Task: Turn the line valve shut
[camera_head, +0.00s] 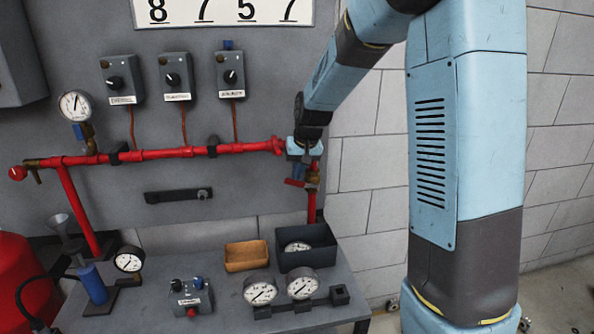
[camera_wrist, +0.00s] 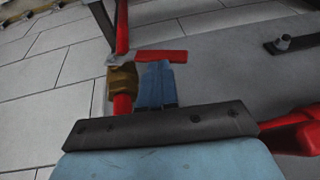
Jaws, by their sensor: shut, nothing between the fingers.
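The line valve has a brass body (camera_head: 313,177) on the vertical red pipe at the right end of the pipe run. Its red lever (camera_head: 295,183) sticks out to the left, roughly crosswise to that pipe. In the wrist view the brass body (camera_wrist: 122,82) is left of centre and the red lever (camera_wrist: 165,56) points right from it. My gripper (camera_head: 298,172) is beside the valve, just above the lever in the head view. In the wrist view its blue fingers (camera_wrist: 155,66) are together and empty, their tips close to the lever. I cannot tell whether they touch it.
A horizontal red pipe (camera_head: 170,154) runs along the grey panel, and its end (camera_wrist: 300,130) is close to my gripper at right in the wrist view. A bench (camera_head: 220,312) with gauges and bins stands below. A block wall (camera_head: 367,170) is behind my arm.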

